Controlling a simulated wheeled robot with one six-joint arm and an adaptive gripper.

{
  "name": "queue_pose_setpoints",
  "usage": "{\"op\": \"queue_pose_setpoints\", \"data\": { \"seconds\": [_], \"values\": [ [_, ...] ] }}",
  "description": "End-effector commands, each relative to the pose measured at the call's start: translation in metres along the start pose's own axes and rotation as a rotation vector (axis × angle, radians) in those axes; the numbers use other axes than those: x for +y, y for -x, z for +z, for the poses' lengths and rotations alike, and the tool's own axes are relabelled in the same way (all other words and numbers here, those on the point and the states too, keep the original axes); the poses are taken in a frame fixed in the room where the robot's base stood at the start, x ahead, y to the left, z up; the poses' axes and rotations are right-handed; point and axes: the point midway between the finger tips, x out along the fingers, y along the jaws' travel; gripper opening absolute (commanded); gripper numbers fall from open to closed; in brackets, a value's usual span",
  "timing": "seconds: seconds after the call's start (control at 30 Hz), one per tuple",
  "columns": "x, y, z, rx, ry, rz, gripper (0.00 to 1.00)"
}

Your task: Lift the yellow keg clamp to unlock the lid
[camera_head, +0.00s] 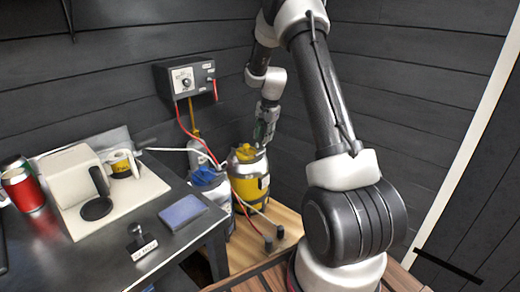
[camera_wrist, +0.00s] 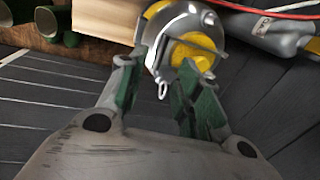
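The yellow keg (camera_head: 247,182) stands upright on the wooden floor beside the table. In the wrist view its top shows yellow patches (camera_wrist: 196,58) and bright metal, with a metal bar across it and a small metal ring (camera_wrist: 162,88) hanging at the near edge. I cannot tell exactly which part is the clamp. My gripper (camera_head: 265,128) is just above the keg's right side in the head view. In the wrist view my gripper (camera_wrist: 164,64) has its green-padded fingers apart, with the ring between them. I cannot tell whether a finger touches the keg.
A blue-topped container (camera_head: 210,186) stands close left of the keg. A wall control box (camera_head: 186,78) has a red hose (camera_head: 197,145) running down near the keg. The dark table (camera_head: 172,240) holds a cream coffee machine (camera_head: 72,182). Dark plank walls are close behind.

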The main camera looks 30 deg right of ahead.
Motion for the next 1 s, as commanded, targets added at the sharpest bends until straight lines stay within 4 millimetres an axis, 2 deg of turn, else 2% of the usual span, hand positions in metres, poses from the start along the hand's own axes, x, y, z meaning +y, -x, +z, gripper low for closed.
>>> {"op": "queue_pose_setpoints", "data": {
  "seconds": [0.17, 0.4, 0.6, 0.93, 1.0],
  "values": [
    [0.000, -0.009, 0.000, 0.001, -0.036, 0.000, 0.34],
    [0.000, -0.049, 0.000, 0.000, -0.035, 0.000, 0.34],
    [0.000, -0.073, 0.000, 0.001, -0.034, 0.000, 0.34],
    [0.000, -0.077, 0.000, 0.002, -0.033, -0.002, 0.34],
    [0.000, -0.077, 0.000, 0.002, -0.033, -0.001, 0.23]
  ]
}}
